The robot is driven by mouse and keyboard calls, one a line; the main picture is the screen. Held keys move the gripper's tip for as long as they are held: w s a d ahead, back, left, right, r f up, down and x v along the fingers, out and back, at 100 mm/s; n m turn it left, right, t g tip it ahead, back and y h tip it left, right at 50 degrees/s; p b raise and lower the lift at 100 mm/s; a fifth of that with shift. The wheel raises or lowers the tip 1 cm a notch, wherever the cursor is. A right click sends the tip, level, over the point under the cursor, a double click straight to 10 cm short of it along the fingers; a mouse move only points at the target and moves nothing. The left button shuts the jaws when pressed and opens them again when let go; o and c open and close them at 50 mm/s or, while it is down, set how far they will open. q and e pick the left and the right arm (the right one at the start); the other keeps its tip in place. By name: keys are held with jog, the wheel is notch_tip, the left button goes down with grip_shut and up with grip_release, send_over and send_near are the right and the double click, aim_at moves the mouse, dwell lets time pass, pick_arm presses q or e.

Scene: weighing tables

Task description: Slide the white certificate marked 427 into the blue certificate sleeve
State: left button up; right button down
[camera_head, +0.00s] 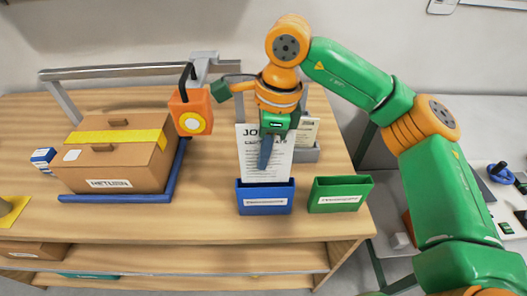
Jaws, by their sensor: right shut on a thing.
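The white certificate (252,160) hangs upright in my right gripper (266,154), which is shut on it. Large dark letters starting "JO" show at its top; the gripper hides part of the print, and I cannot read 427. The blue certificate sleeve (264,203) stands on the wooden table with a white label on its front. The certificate's lower end meets the sleeve's top edge in the picture, and I cannot tell how far it is inside. My left gripper is not in view.
A green sleeve (340,196) stands right of the blue one. A grey holder (306,154) with a card is behind. A cardboard box (112,162) sits on a blue-edged platform at left, beside a hanging orange unit (189,111). The table front is clear.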

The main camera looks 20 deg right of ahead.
aim_at(262, 182)
jog(key=shift+f+b, duration=2.55)
jog(key=shift+f, duration=0.55)
jog(key=c, duration=0.9)
grip_release()
jog(key=shift+r, duration=0.1)
jog(key=r, duration=0.4)
jog(key=d+r, duration=0.1)
jog(key=r, duration=0.2)
jog(key=shift+s, duration=0.15)
